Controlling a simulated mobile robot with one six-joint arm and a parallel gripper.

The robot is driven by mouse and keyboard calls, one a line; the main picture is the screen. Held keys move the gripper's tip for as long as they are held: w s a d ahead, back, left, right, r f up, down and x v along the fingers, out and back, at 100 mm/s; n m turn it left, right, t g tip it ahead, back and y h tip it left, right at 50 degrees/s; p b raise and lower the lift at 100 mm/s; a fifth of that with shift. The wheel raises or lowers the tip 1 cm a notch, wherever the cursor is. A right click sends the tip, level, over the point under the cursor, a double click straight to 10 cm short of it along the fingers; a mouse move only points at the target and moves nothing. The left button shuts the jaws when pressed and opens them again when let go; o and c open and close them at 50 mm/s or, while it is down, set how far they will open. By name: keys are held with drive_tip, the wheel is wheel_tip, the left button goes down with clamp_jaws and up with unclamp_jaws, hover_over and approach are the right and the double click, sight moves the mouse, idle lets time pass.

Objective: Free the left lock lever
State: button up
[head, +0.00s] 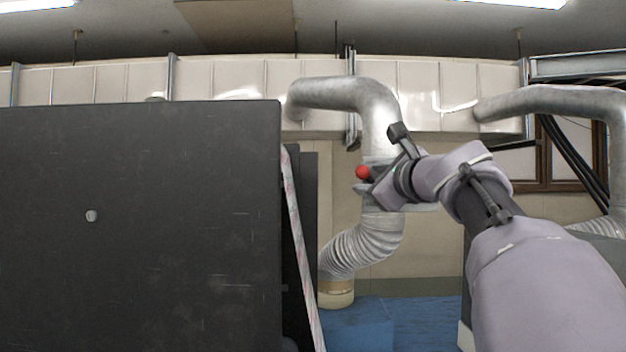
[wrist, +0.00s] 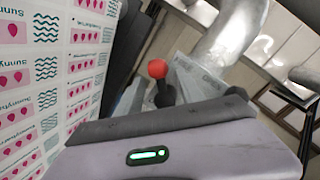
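The lock lever shows as a red ball knob (head: 362,172) just beyond the tip of my gripper (head: 373,180) in the head view. In the wrist view, the red knob (wrist: 157,69) tops a short dark stem, close beyond my gripper's housing with its green light. The knob's ball is uncovered. The lower stem and its pivot are hidden. My fingers are hard to make out in both views, so I cannot tell whether they touch the lever or are apart from it.
A large dark panel (head: 150,220) fills the left of the head view. A printed web (wrist: 60,70) runs close at the left in the wrist view. Behind the gripper stands a silver duct (head: 378,115). Blue floor (head: 400,322) shows below.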

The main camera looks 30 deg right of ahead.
clamp_jaws()
drive_tip(key=m, duration=0.3)
drive_tip(key=shift+s+d+r+t+b, duration=0.2)
drive_tip(key=shift+d+t+b, duration=0.1)
drive_tip(key=shift+d+b, duration=0.1)
drive_tip(key=shift+c, duration=2.1)
unclamp_jaws()
drive_tip(key=shift+a, duration=0.1)
drive_tip(key=o, duration=0.4)
drive_tip(key=shift+w, duration=0.15)
